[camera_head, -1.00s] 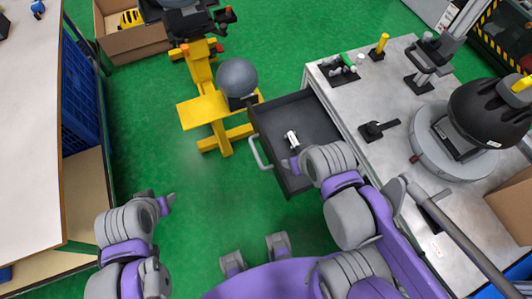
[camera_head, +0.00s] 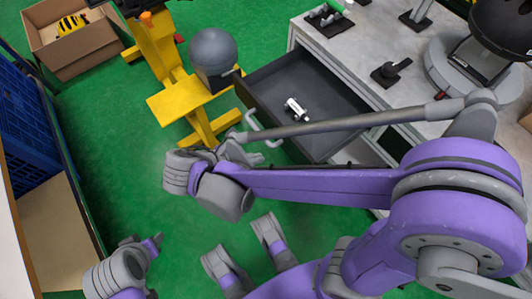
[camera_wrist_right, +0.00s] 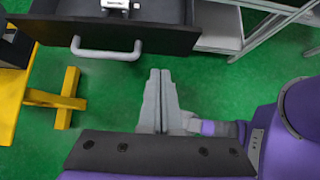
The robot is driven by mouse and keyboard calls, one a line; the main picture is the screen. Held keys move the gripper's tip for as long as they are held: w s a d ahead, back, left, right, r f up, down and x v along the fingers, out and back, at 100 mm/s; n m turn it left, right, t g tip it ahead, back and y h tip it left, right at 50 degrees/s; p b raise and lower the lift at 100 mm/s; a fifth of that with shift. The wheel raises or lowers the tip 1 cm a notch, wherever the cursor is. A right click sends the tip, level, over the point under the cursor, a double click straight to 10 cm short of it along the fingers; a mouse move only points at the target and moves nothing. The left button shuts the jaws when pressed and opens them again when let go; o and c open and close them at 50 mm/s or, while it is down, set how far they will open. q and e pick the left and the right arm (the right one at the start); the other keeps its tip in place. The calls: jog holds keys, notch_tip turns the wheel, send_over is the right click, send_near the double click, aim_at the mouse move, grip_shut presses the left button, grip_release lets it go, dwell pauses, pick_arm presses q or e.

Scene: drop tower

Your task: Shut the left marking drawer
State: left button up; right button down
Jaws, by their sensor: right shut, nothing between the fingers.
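The left marking drawer (camera_head: 335,82) stands pulled out of the bench on its left side, with a dark inside and a white object (camera_head: 296,110) lying in it. Its pale bar handle (camera_head: 264,130) is on the front panel; the right wrist view also shows the handle (camera_wrist_right: 105,50) and dark front (camera_wrist_right: 150,40). My right gripper (camera_head: 252,152) is shut and empty, in front of the drawer and close to the handle. In the wrist view its fingertips (camera_wrist_right: 160,72) are just right of the handle, not gripping it. My left gripper (camera_head: 157,240) is low over the floor, its opening unclear.
A yellow stand (camera_head: 185,100) with a grey ball (camera_head: 212,52) is close to the drawer's left side. The bench top (camera_head: 360,45) carries tools and a round device. A cardboard box (camera_head: 75,45) is at the back left. Green floor is clear before the drawer.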

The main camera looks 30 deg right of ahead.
jog(key=b, duration=0.3)
send_near(294, 147)
notch_tip(294, 147, down, 3)
jog(key=d, duration=0.1)
jog(key=d+f, duration=0.1)
jog(key=d, duration=0.1)
jog(key=shift+w, duration=0.1)
jog(key=shift+d+r, duration=0.1)
jog(key=shift+d, duration=0.45)
jog(key=w+d, duration=0.2)
jog(key=d, duration=2.2)
jog(key=shift+d, duration=0.3)
